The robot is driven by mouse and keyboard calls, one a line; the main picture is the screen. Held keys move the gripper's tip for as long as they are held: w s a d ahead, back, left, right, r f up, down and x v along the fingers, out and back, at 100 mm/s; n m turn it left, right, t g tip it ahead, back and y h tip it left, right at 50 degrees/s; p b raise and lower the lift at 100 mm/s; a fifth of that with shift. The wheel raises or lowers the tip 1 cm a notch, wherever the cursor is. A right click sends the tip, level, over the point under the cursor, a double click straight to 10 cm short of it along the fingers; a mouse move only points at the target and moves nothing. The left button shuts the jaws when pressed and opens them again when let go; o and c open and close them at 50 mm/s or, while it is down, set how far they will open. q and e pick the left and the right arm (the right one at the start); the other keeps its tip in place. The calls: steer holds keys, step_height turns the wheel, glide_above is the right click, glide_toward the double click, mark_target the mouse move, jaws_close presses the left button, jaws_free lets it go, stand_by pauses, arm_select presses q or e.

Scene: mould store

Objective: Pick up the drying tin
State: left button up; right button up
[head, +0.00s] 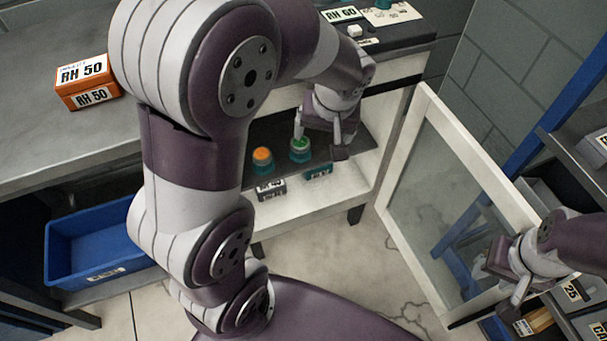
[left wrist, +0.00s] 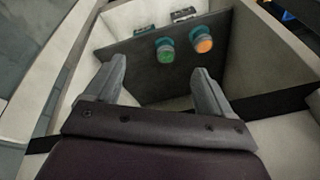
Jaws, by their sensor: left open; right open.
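Two small teal tins stand on the dark shelf (head: 222,182) inside the open white cabinet. One tin has an orange top (head: 262,156); the other has a green top (head: 300,146). Which one is the drying tin I cannot tell. Both also show in the left wrist view, the green-topped tin (left wrist: 165,50) and the orange-topped tin (left wrist: 201,41). My left gripper (head: 320,140) is open and empty inside the cabinet, by the green-topped tin. In the left wrist view this tin lies beyond the gap between the fingertips (left wrist: 158,72). My right gripper (head: 507,274) is open at the glass door's outer edge.
The glass door (head: 435,185) stands swung open on the right. Label blocks (head: 271,189) (head: 318,171) sit before the tins. An orange RH 50 box (head: 87,82) is on the grey counter. A blue bin (head: 98,240) is below left. Shelving with boxes stands at right.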

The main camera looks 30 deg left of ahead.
arm_select(q)
steer(key=w+f+n+t+y+b, duration=0.1)
steer(key=w+f+n+y+b, duration=0.2)
steer(key=f+b, duration=0.8)
steer(key=n+b, duration=0.4)
steer(key=n, duration=0.1)
glide_toward(302, 144)
step_height(302, 144, down, 3)
steer(key=shift+w+a+f+b, duration=0.1)
steer(key=shift+a+f+b, duration=0.05)
steer(key=shift+a, duration=0.25)
steer(key=shift+w+a+f+b, duration=0.15)
steer(key=shift+a+f, duration=0.05)
steer(key=shift+a, duration=0.2)
steer(key=b+x, duration=0.3)
steer(key=x, duration=0.1)
steer(key=shift+w+a+f, duration=0.1)
steer(key=shift+w, duration=0.05)
steer(key=shift+w+a+f, duration=0.2)
steer(key=shift+r, duration=0.15)
steer(key=c, duration=1.1)
arm_select(e)
step_height(302, 144, down, 23)
steer(key=shift+s, duration=0.2)
